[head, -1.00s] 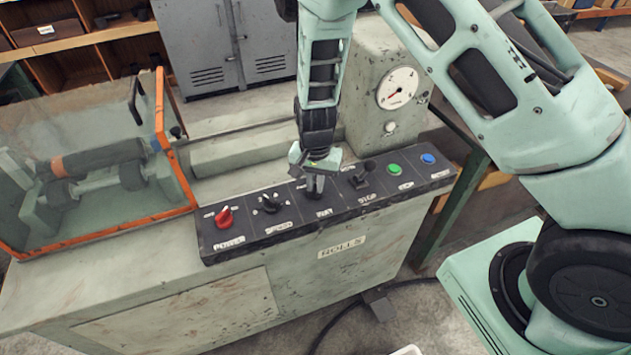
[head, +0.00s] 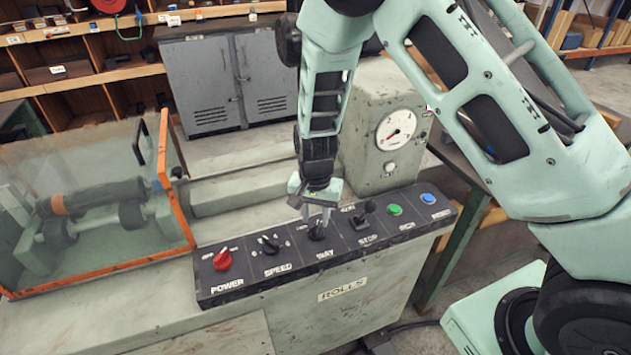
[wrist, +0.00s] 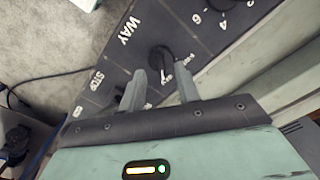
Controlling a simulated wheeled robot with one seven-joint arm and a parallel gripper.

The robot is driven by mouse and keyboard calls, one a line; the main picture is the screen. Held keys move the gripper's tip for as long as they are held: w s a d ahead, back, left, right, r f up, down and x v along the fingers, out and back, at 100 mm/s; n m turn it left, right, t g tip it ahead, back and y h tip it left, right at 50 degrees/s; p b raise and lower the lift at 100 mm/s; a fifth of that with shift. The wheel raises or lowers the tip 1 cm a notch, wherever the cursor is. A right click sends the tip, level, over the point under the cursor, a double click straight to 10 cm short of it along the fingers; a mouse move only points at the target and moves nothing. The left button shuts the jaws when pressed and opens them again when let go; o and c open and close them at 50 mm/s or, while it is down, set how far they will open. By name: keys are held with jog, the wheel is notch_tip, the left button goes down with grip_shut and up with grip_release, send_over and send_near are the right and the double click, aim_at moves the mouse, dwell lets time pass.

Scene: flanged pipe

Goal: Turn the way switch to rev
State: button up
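The way switch is a black rotary knob (head: 318,233) on the dark control panel (head: 350,238), above the label WAY, between the speed knob and the stop lever. In the wrist view the knob (wrist: 161,57) sits just ahead of my fingertips, with small white position labels beside it that are too blurred to read. I cannot tell which position it points to. My gripper (head: 313,212) points down above the switch. In the wrist view its two fingers (wrist: 161,82) are apart with nothing between them. The knob looks clear of both fingers.
A red power knob (head: 222,260) and the black speed knob (head: 270,244) are to the left. A stop lever (head: 366,213), green button (head: 394,209) and blue button (head: 428,199) are to the right. A gauge housing (head: 370,110) rises behind; a clear orange-framed guard (head: 165,165) stands left.

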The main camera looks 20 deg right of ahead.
aim_at(315, 228)
notch_tip(315, 228, up, 14)
jog(key=shift+r+b, duration=0.15)
jog(key=shift+b, duration=0.3)
